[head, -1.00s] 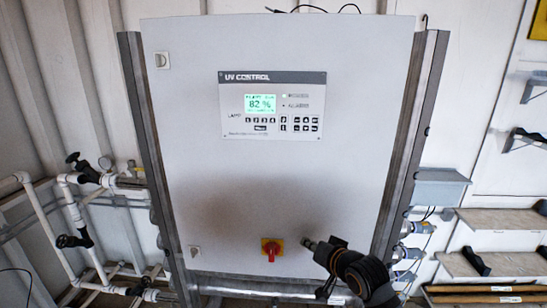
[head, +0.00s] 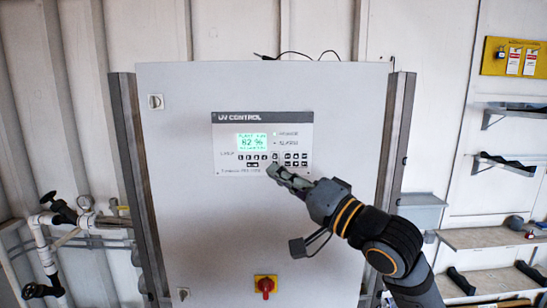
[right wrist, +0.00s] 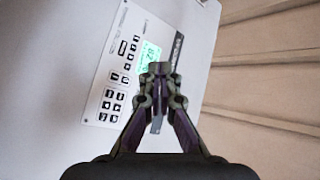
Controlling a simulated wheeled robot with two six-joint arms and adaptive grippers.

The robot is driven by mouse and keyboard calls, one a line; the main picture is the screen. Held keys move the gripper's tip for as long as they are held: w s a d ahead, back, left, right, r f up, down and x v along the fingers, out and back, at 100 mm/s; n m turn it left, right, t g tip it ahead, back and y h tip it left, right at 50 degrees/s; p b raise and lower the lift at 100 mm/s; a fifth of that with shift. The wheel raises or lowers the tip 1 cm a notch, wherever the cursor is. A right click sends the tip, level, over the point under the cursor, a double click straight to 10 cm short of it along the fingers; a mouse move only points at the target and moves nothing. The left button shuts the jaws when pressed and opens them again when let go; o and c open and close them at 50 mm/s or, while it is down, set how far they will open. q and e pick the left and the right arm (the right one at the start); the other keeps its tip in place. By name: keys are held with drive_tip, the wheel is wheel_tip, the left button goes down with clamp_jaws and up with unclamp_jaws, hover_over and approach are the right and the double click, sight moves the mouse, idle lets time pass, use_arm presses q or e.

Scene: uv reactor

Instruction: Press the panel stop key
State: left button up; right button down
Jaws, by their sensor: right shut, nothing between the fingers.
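The UV control panel (head: 220,180) is a grey plate on the front of a large pale cabinet (head: 200,230). Its lit green display (head: 252,142) reads 82 %. Small dark keys (head: 251,156) sit below the display, and more keys sit to their right; their labels are too small to read. My right gripper (head: 270,168) is shut and empty, with its tips just below the keys in the head view. I cannot tell if it touches the panel. In the right wrist view the shut fingers (right wrist: 158,70) overlap the display's edge, with keys (right wrist: 115,95) to the left. My left gripper is out of view.
A red and yellow rotary switch (head: 265,285) is low on the cabinet. Pipes with black valve handles (head: 50,225) stand at the left. Shelves (head: 490,238) and a grey box (head: 422,212) are at the right. The space before the cabinet's left half is clear.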

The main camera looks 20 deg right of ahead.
sight(275, 156)
drive_tip(key=shift+w+d, duration=0.1)
drive_tip(key=shift+w, duration=0.1)
drive_tip(key=shift+w+d+p, duration=0.3)
drive_tip(key=shift+w+d, duration=0.1)
drive_tip(key=shift+w, duration=1)
drive_tip(key=shift+w+d+p, duration=0.25)
drive_tip(key=shift+w+d, duration=0.1)
drive_tip(key=shift+w, duration=1)
drive_tip(key=shift+w+d+p, duration=0.3)
drive_tip(key=shift+w+d, duration=0.1)
drive_tip(key=shift+w, duration=1)
drive_tip(key=shift+f, duration=0.1)
drive_tip(key=shift+w+d, duration=0.1)
drive_tip(key=shift+w, duration=0.3)
drive_tip(key=shift+w+d+p, duration=0.1)
drive_tip(key=shift+w+p, duration=0.1)
drive_tip(key=shift+p, duration=0.15)
drive_tip(key=shift+s, duration=0.1)
drive_tip(key=shift+s+a, duration=0.2)
drive_tip(key=shift+s, duration=0.4)
